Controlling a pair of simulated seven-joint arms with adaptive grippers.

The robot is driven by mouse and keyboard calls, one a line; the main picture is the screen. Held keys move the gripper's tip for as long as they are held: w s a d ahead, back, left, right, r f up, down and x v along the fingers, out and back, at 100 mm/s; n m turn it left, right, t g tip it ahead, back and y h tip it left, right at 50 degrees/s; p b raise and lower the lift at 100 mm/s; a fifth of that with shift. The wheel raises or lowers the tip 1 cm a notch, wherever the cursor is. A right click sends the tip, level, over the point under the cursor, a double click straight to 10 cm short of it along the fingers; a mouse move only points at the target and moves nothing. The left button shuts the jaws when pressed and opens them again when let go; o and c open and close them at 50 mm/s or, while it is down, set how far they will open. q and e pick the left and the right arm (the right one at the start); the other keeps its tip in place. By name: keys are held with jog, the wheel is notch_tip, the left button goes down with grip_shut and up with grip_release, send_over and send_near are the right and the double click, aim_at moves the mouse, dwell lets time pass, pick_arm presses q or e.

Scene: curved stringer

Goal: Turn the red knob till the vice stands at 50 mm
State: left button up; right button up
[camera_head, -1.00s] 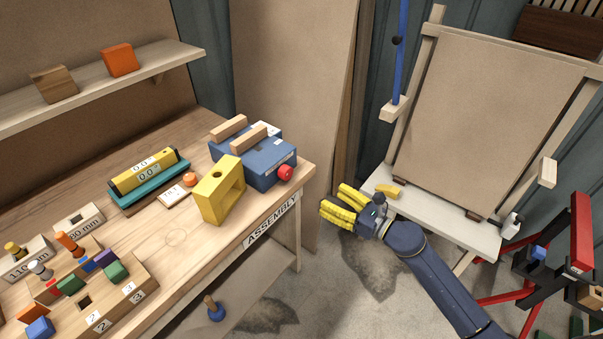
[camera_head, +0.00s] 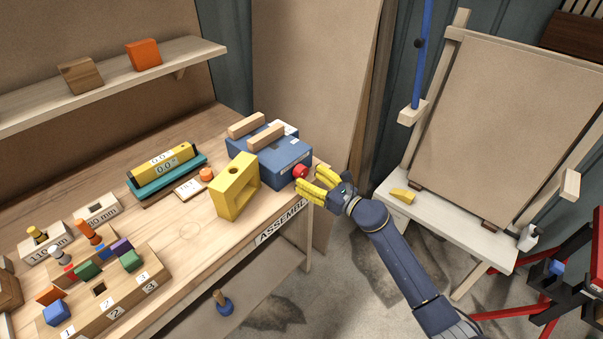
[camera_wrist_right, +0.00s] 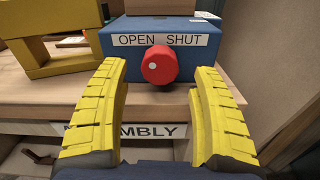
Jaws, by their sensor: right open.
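The blue vice (camera_head: 270,153) sits at the right end of the assembly bench, with two wooden jaws (camera_head: 266,138) on top. Its red knob (camera_head: 301,172) sticks out of the front face. In the right wrist view the red knob (camera_wrist_right: 159,65) has a white dot at its left side, under a label reading OPEN and SHUT. My right gripper (camera_head: 311,182) has yellow fingers and is open. In the wrist view its fingers (camera_wrist_right: 160,85) stand either side of the knob's line, with the knob ahead between them, apparently untouched. My left gripper is not in view.
A yellow block with a square opening (camera_head: 224,200) stands left of the vice on the bench (camera_head: 190,235). A yellow and teal level (camera_head: 166,170) and several coloured blocks lie further left. A white easel table (camera_head: 440,220) stands at the right.

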aim_at(304, 175)
jog(key=shift+x, duration=1.85)
jog(key=c, duration=1.3)
jog(key=shift+m, duration=1.4)
jog(key=o, duration=1.3)
jog(key=v, duration=1.2)
jog(key=shift+d, duration=0.1)
